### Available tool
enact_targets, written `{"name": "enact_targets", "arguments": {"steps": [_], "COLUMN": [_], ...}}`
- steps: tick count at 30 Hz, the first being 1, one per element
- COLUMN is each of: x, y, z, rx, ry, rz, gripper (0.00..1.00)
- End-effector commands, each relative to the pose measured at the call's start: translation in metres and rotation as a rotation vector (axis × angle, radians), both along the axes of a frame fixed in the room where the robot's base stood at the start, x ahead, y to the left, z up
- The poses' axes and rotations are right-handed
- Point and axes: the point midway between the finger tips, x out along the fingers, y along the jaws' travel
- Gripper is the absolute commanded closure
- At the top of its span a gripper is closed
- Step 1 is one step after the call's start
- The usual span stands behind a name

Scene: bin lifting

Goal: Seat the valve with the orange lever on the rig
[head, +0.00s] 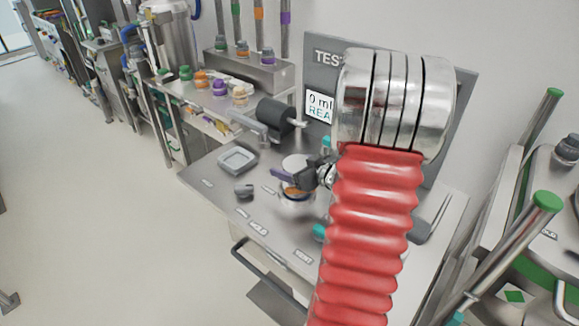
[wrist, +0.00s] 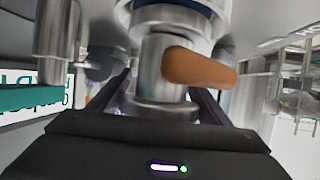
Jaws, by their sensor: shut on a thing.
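The valve is a silver metal body (wrist: 165,75) with an orange lever (wrist: 200,68) pointing right in the wrist view. My gripper (wrist: 160,105) is shut on it, with a dark finger on each side of the metal neck. In the head view, my gripper (head: 289,181) is over the middle of the steel test bench (head: 215,190). There a little orange shows (head: 291,191) under a purplish finger, above a round metal part (head: 297,199). Whether the valve touches that part or is apart from it, I cannot tell.
A grey tray (head: 238,159), a small dark part (head: 244,191) and a black cylinder (head: 275,115) are nearby. Colour-capped parts (head: 218,87) stand behind. The floor at left is clear.

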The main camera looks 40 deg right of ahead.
Motion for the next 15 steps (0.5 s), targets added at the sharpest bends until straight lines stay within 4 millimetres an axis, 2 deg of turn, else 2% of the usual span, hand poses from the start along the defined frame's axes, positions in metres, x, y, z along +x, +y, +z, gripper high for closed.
{"name": "enact_targets", "arguments": {"steps": [15], "x": [0.0005], "y": [-0.0003], "z": [-0.0047], "rx": [-0.002], "ry": [-0.003], "rz": [0.001], "gripper": [0.82]}}
